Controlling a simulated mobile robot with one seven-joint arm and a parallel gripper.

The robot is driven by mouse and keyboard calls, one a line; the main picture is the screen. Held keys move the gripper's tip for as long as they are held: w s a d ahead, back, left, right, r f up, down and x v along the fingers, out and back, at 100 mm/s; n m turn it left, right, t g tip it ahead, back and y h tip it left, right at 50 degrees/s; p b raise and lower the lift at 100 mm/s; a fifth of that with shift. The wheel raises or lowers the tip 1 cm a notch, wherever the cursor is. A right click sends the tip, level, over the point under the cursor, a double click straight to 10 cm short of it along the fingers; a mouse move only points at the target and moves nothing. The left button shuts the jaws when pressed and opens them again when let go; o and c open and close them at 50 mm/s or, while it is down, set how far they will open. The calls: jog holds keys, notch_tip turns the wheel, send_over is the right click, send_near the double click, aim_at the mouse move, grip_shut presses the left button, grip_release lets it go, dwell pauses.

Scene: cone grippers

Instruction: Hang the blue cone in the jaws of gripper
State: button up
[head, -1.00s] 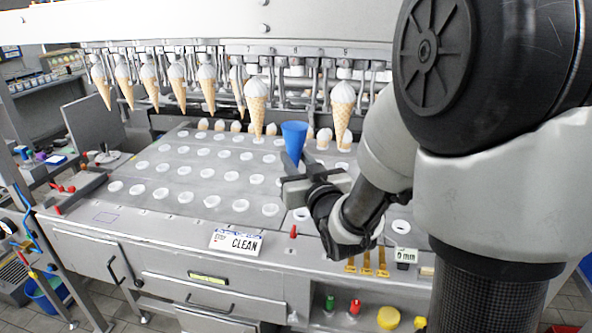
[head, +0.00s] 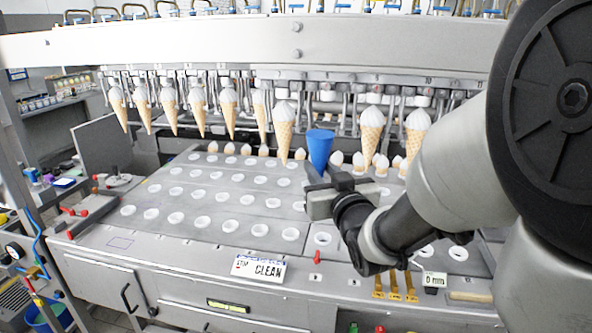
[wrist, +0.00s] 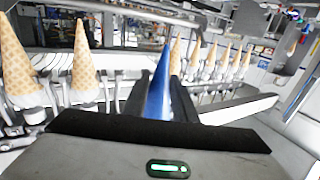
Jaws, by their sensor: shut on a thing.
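The blue cone (head: 320,149) is upright with its wide end up, held in front of the row of hanging cones. My gripper (head: 325,178) is shut on its lower part. In the wrist view the blue cone (wrist: 158,95) stands between the two dark fingers (wrist: 160,100). Ice-cream cones hang tip down from the row of machine grippers (head: 300,78), one to the left (head: 284,128) and one to the right (head: 371,130) of the blue cone. A gap without a hanging cone shows above and behind the blue cone. The jaws there are too small to make out.
A metal plate (head: 230,210) with rows of white-rimmed holes lies below my gripper. More cone tops stand behind it at the back. A "CLEAN" sign (head: 258,268) and a red knob (head: 317,257) are at the front edge. A white beam (head: 180,48) spans above.

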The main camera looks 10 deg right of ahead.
jog(key=shift+f+b, duration=0.15)
jog(key=shift+b, duration=0.35)
jog(key=w+d+b, duration=0.1)
jog(key=w+d, duration=0.1)
jog(key=w, duration=0.4)
jog(key=shift+b, duration=0.35)
jog(key=shift+w+r, duration=0.1)
jog(key=shift+r, duration=0.1)
jog(key=shift+b, duration=0.35)
jog(key=shift+w+d+b, duration=0.25)
jog(key=shift+w+d, duration=0.05)
jog(key=shift+w, duration=0.55)
jog(key=shift+w+d+b, duration=0.2)
jog(key=shift+w+d, duration=0.05)
jog(key=shift+w, duration=0.55)
jog(key=shift+w+d, duration=0.3)
jog(key=shift+w, duration=0.65)
jog(key=shift+w+d, duration=0.25)
jog(key=shift+w, duration=0.65)
